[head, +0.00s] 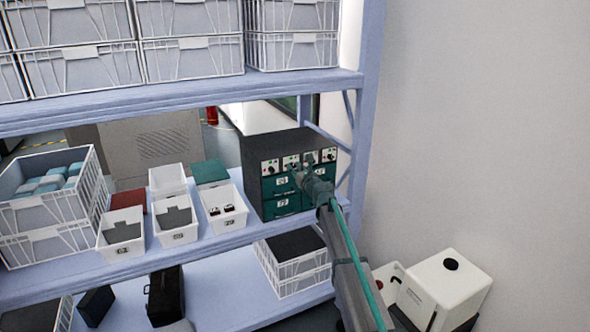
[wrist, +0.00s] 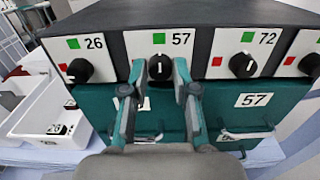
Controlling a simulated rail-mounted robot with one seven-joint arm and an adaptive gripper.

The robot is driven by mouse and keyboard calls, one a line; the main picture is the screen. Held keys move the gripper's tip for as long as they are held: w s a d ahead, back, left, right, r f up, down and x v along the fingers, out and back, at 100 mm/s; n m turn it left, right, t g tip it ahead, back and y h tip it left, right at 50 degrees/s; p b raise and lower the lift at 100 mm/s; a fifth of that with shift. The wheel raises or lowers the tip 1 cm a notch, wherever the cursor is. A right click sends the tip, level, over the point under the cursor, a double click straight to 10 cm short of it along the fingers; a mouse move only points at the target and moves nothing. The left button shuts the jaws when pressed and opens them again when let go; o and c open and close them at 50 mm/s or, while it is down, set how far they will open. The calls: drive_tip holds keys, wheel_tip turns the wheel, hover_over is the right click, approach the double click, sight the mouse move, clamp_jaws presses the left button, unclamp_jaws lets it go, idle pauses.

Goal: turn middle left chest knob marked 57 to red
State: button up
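The dark chest with green drawers (head: 283,187) stands on the middle shelf in the head view. In the wrist view, the black knob under the label 57 (wrist: 160,68) has its white mark pointing up toward a green square. My gripper (wrist: 159,66) is open, one fingertip on each side of the knob. Small gaps seem to show between the fingertips and knob; contact cannot be told. In the head view my gripper (head: 304,168) is at the chest's front.
Knob 26 (wrist: 80,70) is to the left and knob 72 (wrist: 243,65) to the right, both close to the fingers. A drawer marked 57 (wrist: 253,100) is below. White bins (head: 223,208) stand left of the chest; a shelf post (head: 366,100) is to the right.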

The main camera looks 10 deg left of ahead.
clamp_jaws()
drive_tip(key=shift+f+n+b, duration=0.15)
drive_tip(key=shift+n+b, duration=0.25)
drive_tip(key=shift+b, duration=0.3)
drive_tip(key=n+b, duration=1.6)
drive_tip(key=b, duration=0.4)
drive_tip(key=shift+n+b, duration=0.35)
drive_tip(key=shift+n, duration=0.15)
